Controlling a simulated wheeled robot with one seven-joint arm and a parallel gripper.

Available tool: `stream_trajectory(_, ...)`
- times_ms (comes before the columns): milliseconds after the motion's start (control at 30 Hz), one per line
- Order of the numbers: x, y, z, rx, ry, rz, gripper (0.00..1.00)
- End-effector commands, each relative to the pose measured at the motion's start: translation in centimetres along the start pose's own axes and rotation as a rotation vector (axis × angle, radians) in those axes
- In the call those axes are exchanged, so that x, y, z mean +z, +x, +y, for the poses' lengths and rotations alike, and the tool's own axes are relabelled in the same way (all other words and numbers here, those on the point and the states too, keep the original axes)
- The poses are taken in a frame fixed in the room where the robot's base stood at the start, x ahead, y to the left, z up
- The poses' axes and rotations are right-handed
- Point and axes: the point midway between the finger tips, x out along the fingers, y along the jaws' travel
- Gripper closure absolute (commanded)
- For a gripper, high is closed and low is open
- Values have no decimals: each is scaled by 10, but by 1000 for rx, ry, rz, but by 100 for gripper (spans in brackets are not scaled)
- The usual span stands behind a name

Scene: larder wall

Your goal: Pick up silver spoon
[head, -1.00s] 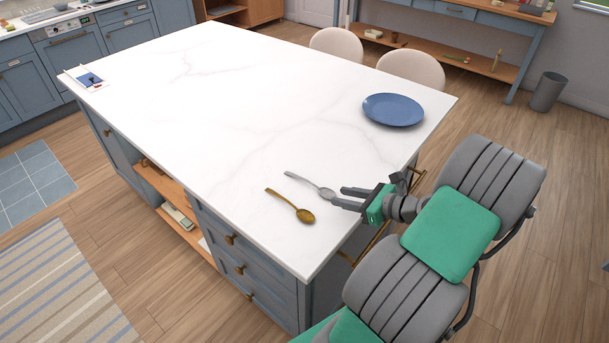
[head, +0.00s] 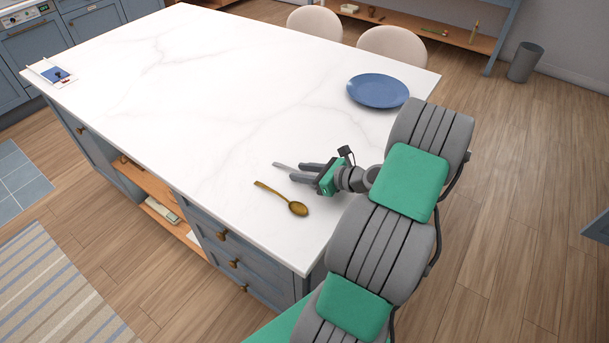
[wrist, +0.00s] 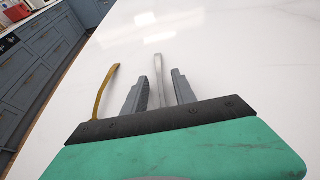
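The silver spoon (head: 283,166) lies on the white marble island top. In the head view only part of its handle shows; my gripper hides the rest. My gripper (head: 297,172) is open, low over the island top, with its fingers pointing left along the spoon. In the wrist view the silver spoon's handle (wrist: 158,68) runs between the two spread fingers (wrist: 159,86), with gaps on both sides. Its bowl is hidden behind the gripper body. I cannot tell the gripper's exact height above the surface.
A gold spoon (head: 283,198) lies beside the silver one, nearer the drawer side; it also shows left of the fingers in the wrist view (wrist: 105,90). A blue plate (head: 378,91) sits near the far right corner. The island top (head: 190,100) is mostly clear.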

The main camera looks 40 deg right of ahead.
Motion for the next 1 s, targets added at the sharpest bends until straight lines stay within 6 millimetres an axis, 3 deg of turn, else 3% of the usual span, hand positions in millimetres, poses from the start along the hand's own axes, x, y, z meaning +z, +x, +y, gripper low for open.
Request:
stream_trajectory(67, 0, 0, 0, 0, 0, 0, 67)
stream_trajectory(467, 0, -1, 0, 0, 0, 0, 99)
stream_trajectory(1000, 0, -1, 0, 0, 0, 0, 100)
